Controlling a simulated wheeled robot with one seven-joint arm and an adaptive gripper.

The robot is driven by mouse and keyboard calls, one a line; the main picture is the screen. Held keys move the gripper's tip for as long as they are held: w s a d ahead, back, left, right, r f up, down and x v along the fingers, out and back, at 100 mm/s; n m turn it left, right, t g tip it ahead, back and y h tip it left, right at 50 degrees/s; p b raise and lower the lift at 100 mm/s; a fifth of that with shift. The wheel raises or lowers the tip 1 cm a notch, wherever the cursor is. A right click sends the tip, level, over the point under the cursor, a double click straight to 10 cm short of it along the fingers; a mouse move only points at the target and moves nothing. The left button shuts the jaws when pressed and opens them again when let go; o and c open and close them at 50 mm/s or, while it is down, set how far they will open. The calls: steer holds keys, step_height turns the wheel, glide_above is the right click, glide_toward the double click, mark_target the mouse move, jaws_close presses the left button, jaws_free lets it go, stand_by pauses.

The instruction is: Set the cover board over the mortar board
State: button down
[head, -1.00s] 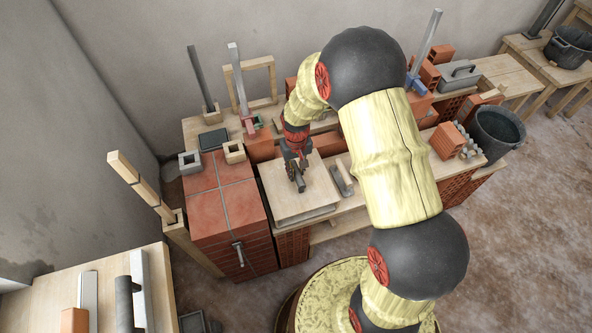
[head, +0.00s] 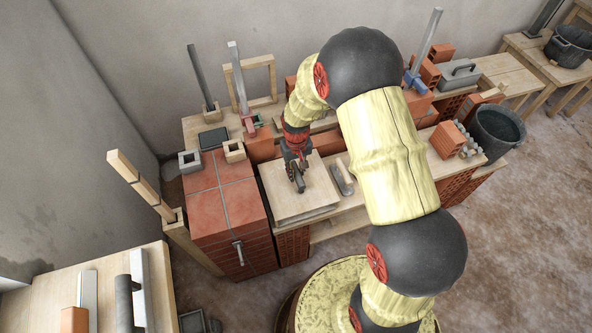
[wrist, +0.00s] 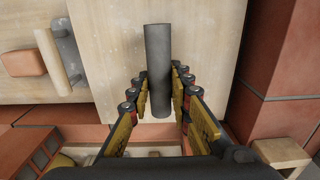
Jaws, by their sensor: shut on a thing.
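The cover board (head: 310,195) is a pale square wooden board with a dark cylindrical handle (wrist: 158,45) on top. It lies flat near the front left of the workbench, beside the red brick block. My gripper (head: 297,172) is shut on the handle from above, with one finger on each side; it also shows in the wrist view (wrist: 160,98). The cover board (wrist: 205,45) fills the middle of the wrist view. A thin grey layer shows under its front edge, perhaps the mortar board, which is otherwise hidden. I cannot tell whether the two touch.
A float with a wooden handle (head: 343,178) lies close to the right of the board. The red brick block (head: 225,205) stands at its left. Bricks and upright metal posts (head: 240,85) stand behind. A black bucket (head: 497,132) is at the right end.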

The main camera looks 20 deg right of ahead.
steer(key=shift+f, duration=0.4)
stand_by(0.4)
steer(key=c, duration=1.6)
jaws_free()
steer(key=shift+o, duration=0.2)
step_height(320, 180, up, 12)
